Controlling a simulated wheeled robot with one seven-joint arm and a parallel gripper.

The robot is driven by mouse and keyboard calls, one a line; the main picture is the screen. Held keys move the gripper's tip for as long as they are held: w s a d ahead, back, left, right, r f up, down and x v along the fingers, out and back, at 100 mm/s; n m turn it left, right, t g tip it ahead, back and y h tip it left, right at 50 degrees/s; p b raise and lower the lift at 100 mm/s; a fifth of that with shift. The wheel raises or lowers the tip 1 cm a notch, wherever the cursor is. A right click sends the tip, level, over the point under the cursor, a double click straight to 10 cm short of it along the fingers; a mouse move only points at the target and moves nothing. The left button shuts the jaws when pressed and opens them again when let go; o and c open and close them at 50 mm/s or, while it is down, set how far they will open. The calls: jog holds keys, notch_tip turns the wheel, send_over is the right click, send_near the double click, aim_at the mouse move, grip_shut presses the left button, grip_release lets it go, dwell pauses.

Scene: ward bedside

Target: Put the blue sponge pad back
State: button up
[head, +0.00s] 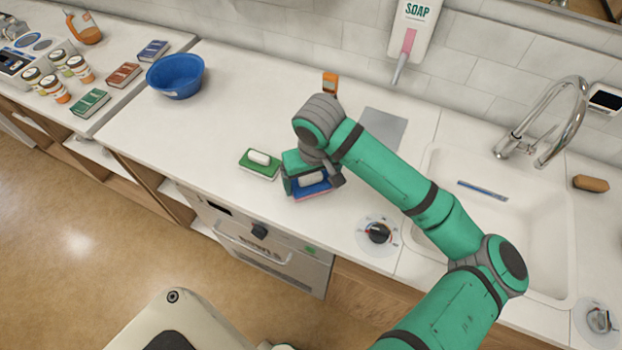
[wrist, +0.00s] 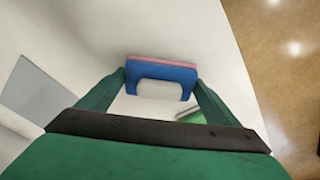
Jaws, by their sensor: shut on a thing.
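The blue sponge pad (head: 318,190) has a white grip on top and a pink layer along its edge. My gripper (head: 311,180) is shut on it, over the counter in the head view. In the wrist view the blue pad (wrist: 178,73) sits between the two green fingers of my gripper (wrist: 160,84). I cannot tell whether the pad touches the counter. A green pad (head: 258,171) with a white grip lies on the counter just left of my gripper. Part of it (wrist: 194,117) shows beyond a finger in the wrist view.
A grey flat plate (head: 384,128) lies behind my arm, with an orange object (head: 330,82) near the wall. A round dial (head: 378,233) and the sink (head: 480,215) are to the right. A blue bowl (head: 175,78) stands left. The counter between bowl and green pad is clear.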

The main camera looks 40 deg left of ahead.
aim_at(314, 188)
jog(key=shift+f, duration=0.15)
jog(key=o, duration=0.9)
jog(key=r, duration=0.4)
jog(key=d+r, duration=0.1)
jog(key=r, duration=0.3)
jog(key=s+r, duration=0.1)
jog(key=r, duration=0.3)
jog(key=shift+d+r, duration=0.1)
jog(key=shift+d, duration=0.15)
